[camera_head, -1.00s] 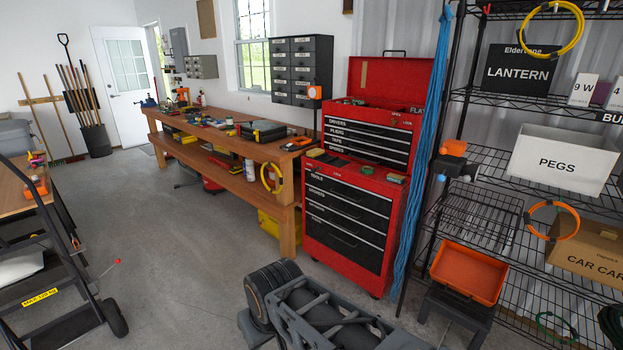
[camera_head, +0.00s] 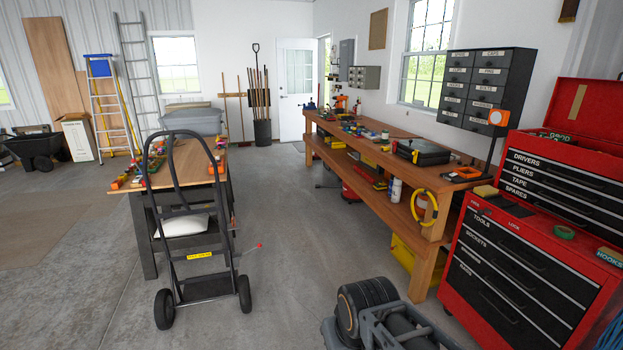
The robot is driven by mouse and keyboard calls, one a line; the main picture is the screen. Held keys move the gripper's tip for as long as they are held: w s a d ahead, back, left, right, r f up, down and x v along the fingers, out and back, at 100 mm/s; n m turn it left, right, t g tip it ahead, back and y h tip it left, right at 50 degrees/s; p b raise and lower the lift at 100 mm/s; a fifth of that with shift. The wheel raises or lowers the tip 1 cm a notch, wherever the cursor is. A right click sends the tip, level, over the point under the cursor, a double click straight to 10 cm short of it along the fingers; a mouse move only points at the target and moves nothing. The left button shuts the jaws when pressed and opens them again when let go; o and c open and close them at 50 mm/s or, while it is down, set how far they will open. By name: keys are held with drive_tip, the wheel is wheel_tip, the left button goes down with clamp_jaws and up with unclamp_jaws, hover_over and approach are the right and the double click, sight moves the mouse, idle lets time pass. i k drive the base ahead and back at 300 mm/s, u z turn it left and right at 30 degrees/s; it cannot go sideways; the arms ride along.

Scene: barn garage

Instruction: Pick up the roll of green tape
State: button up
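A small roll of green tape (camera_head: 564,232) lies flat on the red top of the lower tool chest (camera_head: 603,286), near the right edge of the view. It sits in front of the upper drawer box, to the left of a small box marked HOOKS. A dark green item also shows in the open top tray of the upper box, too small to make out. My gripper's fingertips do not show in this view.
A wooden workbench (camera_head: 440,230) with tools runs along the right wall to the white door. A black hand truck (camera_head: 205,292) stands at a wooden table (camera_head: 190,160) on the left. Bare concrete floor lies between them.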

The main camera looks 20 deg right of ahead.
sight(562, 232)
drive_tip(key=z, duration=0.15)
drive_tip(key=i, duration=2.1)
drive_tip(key=z, duration=1)
drive_tip(key=i, duration=1.1)
drive_tip(key=z, duration=1.6)
drive_tip(key=i, duration=0.7)
drive_tip(key=z, duration=0.55)
